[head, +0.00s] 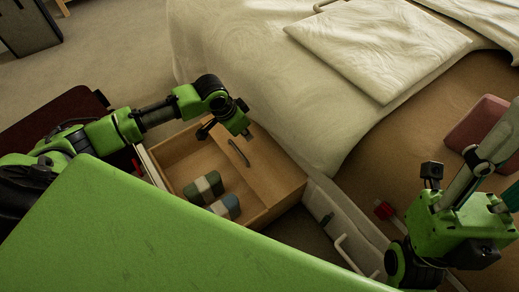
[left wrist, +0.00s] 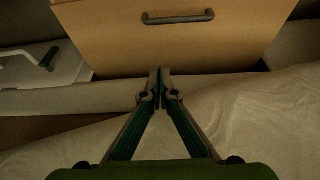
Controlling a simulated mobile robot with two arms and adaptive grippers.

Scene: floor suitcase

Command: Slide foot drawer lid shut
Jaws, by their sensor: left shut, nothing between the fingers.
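The wooden foot drawer (head: 168,153) is open at its left part in the head view. Its flat wooden lid (head: 265,172) covers the right part and bears a dark bar handle (head: 238,152). In the left wrist view the lid (left wrist: 180,50) and its handle (left wrist: 178,18) fill the top. My left gripper (left wrist: 160,88) is shut and empty, with its tips by the lid's near edge in that view; I cannot tell whether they touch. In the head view my left gripper (head: 243,131) is near the handle. My right gripper (head: 440,222) is at the right, its fingers unclear.
Rolled cloths, one green and white (head: 202,186) and one blue and white (head: 225,206), lie in the drawer's open part. A bed with pale bedding (head: 245,65) stands behind. A white bin with a handle (head: 350,250) and a red object (head: 384,208) are at the right.

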